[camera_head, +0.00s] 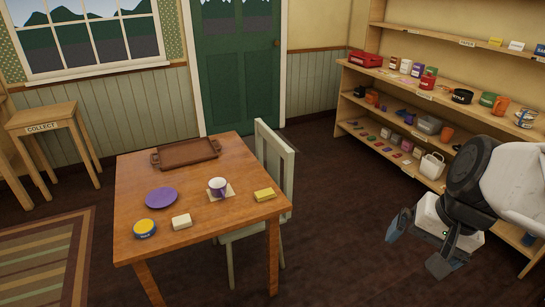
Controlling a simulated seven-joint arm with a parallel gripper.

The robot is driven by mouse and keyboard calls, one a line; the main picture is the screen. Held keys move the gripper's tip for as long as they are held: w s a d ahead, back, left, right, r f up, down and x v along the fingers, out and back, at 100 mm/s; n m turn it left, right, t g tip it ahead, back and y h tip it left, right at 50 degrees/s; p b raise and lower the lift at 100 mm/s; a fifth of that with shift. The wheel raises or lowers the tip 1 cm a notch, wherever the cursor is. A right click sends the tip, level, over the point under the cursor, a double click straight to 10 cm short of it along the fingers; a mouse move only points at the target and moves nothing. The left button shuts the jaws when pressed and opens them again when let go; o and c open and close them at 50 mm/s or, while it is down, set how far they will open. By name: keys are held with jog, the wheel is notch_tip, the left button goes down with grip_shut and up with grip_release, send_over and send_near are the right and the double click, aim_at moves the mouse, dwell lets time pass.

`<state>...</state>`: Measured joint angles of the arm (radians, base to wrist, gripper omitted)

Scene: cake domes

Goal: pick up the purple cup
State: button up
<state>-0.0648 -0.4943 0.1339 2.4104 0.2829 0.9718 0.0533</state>
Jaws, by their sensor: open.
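The cup's inside looks white. My gripper (418,250) is at the right of the view, apart from the table and well to the right of the cup. Its two fingers are spread open, with nothing seen between them.
A brown tray (186,153), a purple plate (161,198), a yellow-topped tin (145,228), a pale block (181,221) and a yellow block (264,195) are on the table. A chair (275,160) stands at its right side. Stocked shelves (375,71) line the right wall.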

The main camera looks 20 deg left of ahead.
jog(key=w+a+f+m+g+y, duration=0.1)
jog(key=w+a+f+m+y, duration=0.25)
jog(key=w+a, duration=0.65)
jog(key=w+a+f+m+g+y, duration=0.1)
jog(key=w+a+f+m+y, duration=0.2)
jog(key=w+a, duration=0.75)
jog(key=w+a+f+m+g+y, duration=0.15)
jog(key=w+a+f+y, duration=0.35)
jog(key=a, duration=0.9)
jog(key=w+a+f+m+t+y, duration=0.1)
jog(key=w+a+f+m+t, duration=0.15)
jog(key=w+a+f, duration=0.35)
jog(key=w+a+f+m+t+y, duration=0.1)
jog(key=w+a+f+m, duration=0.2)
jog(key=a, duration=0.4)
jog(key=m+t, duration=0.4)
jog(key=m, duration=0.3)
send_near(219, 190)
jog(key=w, duration=0.1)
jog(key=w+a, duration=0.1)
jog(key=y, duration=0.1)
jog(key=shift+w+a+r+n, duration=0.15)
jog(key=shift+w+a+n, duration=0.15)
jog(key=shift+w, duration=0.1)
jog(key=shift+a, duration=0.15)
jog(key=shift+x, duration=1.15)
jog(key=shift+w+a, duration=0.1)
jog(key=shift+x, duration=2.5)
